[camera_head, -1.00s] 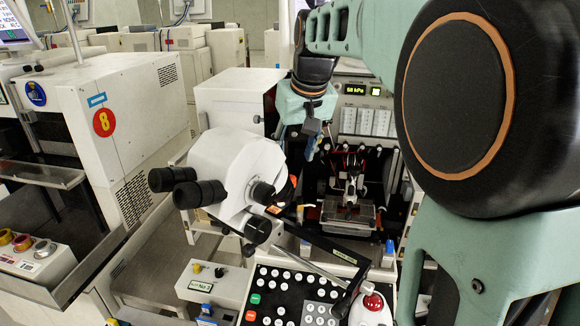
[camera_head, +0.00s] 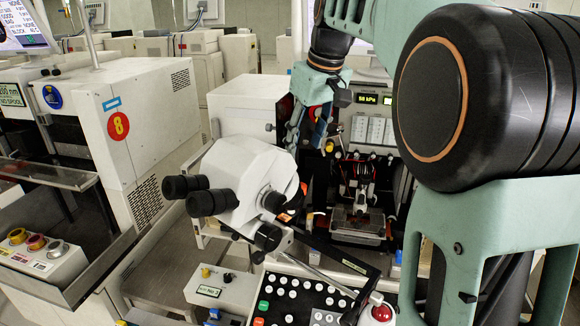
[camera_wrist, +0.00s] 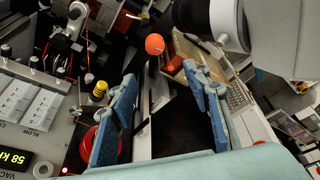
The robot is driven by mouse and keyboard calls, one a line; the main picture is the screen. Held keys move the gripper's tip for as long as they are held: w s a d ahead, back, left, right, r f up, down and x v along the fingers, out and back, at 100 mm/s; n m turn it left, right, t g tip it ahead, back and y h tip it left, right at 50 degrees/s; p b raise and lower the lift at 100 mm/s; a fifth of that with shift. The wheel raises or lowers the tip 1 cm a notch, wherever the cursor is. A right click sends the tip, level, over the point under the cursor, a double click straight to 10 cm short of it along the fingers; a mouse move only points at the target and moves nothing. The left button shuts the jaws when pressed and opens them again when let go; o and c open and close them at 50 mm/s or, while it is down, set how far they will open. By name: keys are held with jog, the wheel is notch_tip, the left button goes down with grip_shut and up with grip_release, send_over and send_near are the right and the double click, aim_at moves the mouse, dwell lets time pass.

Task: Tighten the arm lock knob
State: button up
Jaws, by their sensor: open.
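An orange round knob (camera_wrist: 155,44) shows near the top middle of the wrist view, just beyond my fingertips; I take it to be the arm lock knob. In the head view only an orange bit (camera_head: 304,188) shows at the microscope's right side, and I cannot tell whether it is the same knob. My gripper (camera_head: 305,146) hangs behind the white microscope (camera_head: 245,182). In the wrist view my gripper (camera_wrist: 160,76) has its blue fingers wide apart, with nothing between them. The knob is beyond the gap between the tips, not touched.
A red round button (camera_wrist: 100,147) and a yellow-black knob (camera_wrist: 100,89) are close to the left finger in the wrist view. The white microscope body (camera_wrist: 215,18) is at upper right. A keypad panel (camera_head: 290,296) with a red-topped part (camera_head: 382,313) stands in front.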

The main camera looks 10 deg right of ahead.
jog(key=w+d+r+n+g+y+p, duration=0.2)
jog(key=w+d+r+n+g+y, duration=0.1)
jog(key=n, duration=0.9)
jog(key=d+b+x, duration=0.1)
jog(key=x, duration=0.4)
jog(key=d+b+x, duration=0.1)
jog(key=x, duration=0.4)
jog(key=d+f+b+x, duration=0.1)
jog(key=x, duration=0.4)
jog(key=shift+s+f, duration=0.2)
jog(key=shift+c, duration=0.6)
jog(key=c, duration=1)
